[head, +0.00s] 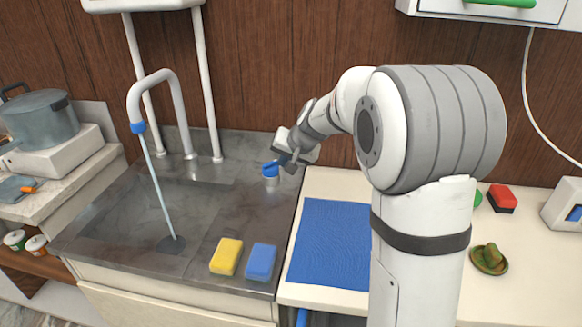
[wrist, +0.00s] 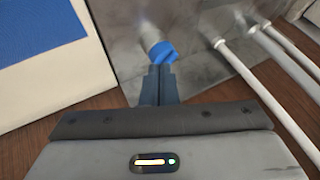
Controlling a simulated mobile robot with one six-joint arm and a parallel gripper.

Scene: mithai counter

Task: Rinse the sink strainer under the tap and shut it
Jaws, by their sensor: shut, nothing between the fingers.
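The tap (head: 160,85) has a white curved spout with a blue tip. A thin pale stream of water (head: 158,190) runs from it into the sink (head: 115,215). The stream ends at a dark round patch (head: 171,245); I cannot tell whether this is the strainer or the bare drain. A blue-topped knob (head: 270,170) on a pale base stands at the right of the sink top. My gripper (head: 280,160) is shut and empty right at this knob. In the wrist view, the closed fingertips (wrist: 160,72) meet or nearly meet the blue part (wrist: 162,52); contact is unclear.
A yellow sponge (head: 227,257) and a blue sponge (head: 261,262) lie at the sink's front edge. A blue mat (head: 328,240) covers the counter to the right. White pipes (head: 205,90) rise behind the sink. A pot (head: 40,118) stands far left.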

